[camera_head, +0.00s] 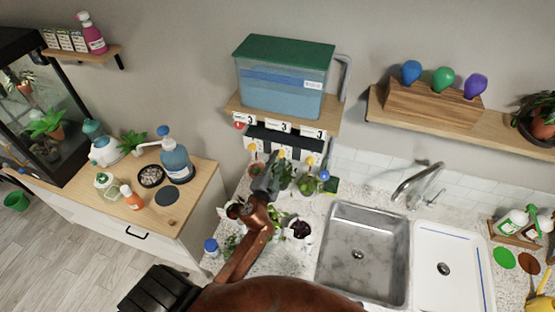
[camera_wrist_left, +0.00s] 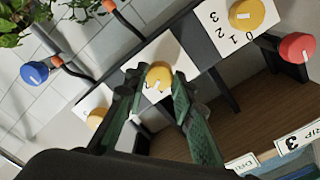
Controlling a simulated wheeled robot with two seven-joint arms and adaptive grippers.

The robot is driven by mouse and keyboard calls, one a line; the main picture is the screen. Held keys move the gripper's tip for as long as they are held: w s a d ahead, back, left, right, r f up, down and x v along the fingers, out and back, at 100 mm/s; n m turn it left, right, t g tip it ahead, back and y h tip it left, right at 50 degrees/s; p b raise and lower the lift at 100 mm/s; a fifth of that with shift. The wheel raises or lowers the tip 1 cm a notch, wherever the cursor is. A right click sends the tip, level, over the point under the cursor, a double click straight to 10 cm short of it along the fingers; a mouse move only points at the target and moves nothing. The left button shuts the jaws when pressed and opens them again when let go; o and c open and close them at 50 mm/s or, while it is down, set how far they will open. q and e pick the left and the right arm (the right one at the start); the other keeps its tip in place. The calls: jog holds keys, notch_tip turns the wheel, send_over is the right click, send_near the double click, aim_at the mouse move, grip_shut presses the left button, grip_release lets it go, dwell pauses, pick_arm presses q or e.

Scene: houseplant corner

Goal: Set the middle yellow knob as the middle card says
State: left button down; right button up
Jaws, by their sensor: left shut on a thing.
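The middle yellow knob (camera_head: 281,154) sits on a white dial plate under the tank shelf, between two other yellow knobs. The middle card (camera_head: 278,126) on the shelf edge reads 3. My left gripper (camera_head: 276,164) reaches up to the middle knob. In the left wrist view, the green-padded fingers (camera_wrist_left: 155,92) are shut on this knob (camera_wrist_left: 159,73), one on each side. A white mark shows on the knob's face; the fingers hide part of its plate, so its setting is unclear. My right gripper is out of view.
A yellow knob (camera_wrist_left: 247,13) and a red knob (camera_wrist_left: 297,46) are on one side in the wrist view. Another yellow knob (camera_wrist_left: 95,118) and a blue knob (camera_wrist_left: 34,72) are on the other. Plants crowd the counter below, left of the sink (camera_head: 360,252).

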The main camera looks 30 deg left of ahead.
pick_arm(q)
jog(key=m, duration=0.5)
jog(key=shift+r+m+p, duration=0.15)
jog(key=shift+m+p, duration=0.15)
jog(key=m, duration=0.3)
jog(key=shift+m+p, duration=0.4)
jog(key=shift+m, duration=0.9)
jog(key=c, duration=1.6)
grip_release()
